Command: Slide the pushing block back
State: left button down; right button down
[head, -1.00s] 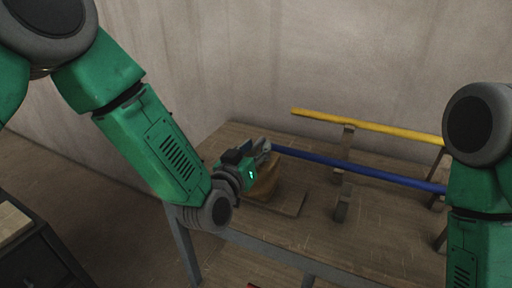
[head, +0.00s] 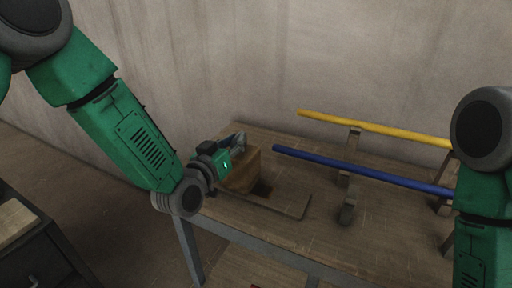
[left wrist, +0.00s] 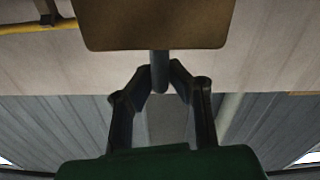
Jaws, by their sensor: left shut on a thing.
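The wooden pushing block (head: 246,172) stands on a wooden base board (head: 290,206) on the table, left of the blue pole's free end and apart from it. My left gripper (head: 239,143) is at the block's upper left side. In the left wrist view the block (left wrist: 155,22) fills the top. My left gripper's fingers (left wrist: 160,75) are closed around a grey post (left wrist: 159,68) that sticks out from the block. My right gripper is out of view; only part of my right arm shows at the right edge.
A blue pole (head: 360,168) and a yellow pole (head: 375,128) lie on wooden supports on the table (head: 322,232). A wall stands behind. A dark cabinet (head: 30,245) is at the lower left. The board right of the block is bare, with a dark patch.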

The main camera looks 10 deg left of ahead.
pick_arm(q)
jog(key=w+a, duration=0.3)
jog(key=a, duration=0.5)
jog(key=w+a, duration=0.3)
jog(key=a, duration=0.5)
jog(key=shift+a+b, duration=0.3)
jog(key=c, duration=1.6)
grip_release()
jog(key=shift+a, duration=0.15)
jog(key=shift+s+a, duration=0.1)
jog(key=v, duration=1.1)
jog(key=shift+s+a+f, duration=0.1)
jog(key=shift+s+a, duration=0.05)
jog(key=shift+s, duration=0.2)
